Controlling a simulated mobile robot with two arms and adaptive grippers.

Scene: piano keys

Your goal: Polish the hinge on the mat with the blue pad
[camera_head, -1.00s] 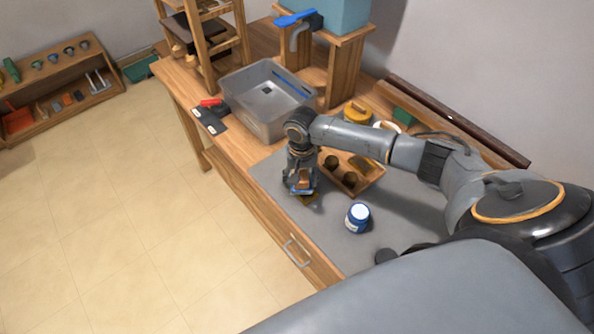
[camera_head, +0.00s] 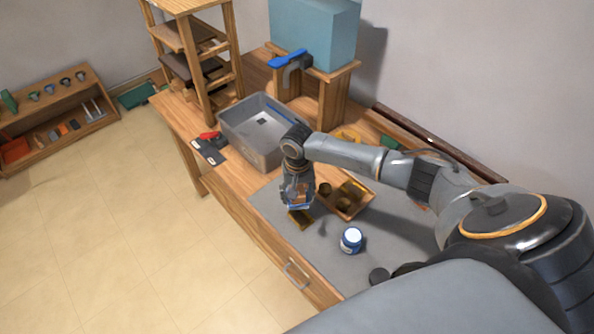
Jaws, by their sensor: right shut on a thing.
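The brass-coloured hinge (camera_head: 301,219) lies on the grey mat (camera_head: 338,269). My right gripper (camera_head: 299,202) points down just over the far side of the hinge. It is shut on the blue pad (camera_head: 298,207), of which only a thin edge shows below the fingers. I cannot tell whether the pad touches the hinge. A blue jar with a white top (camera_head: 351,240) stands upright on the mat, to the right of the hinge. My left gripper is not in view.
A wooden tray with dark compartments (camera_head: 357,210) sits right of the gripper. A dark round thing (camera_head: 379,275) lies near the jar.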

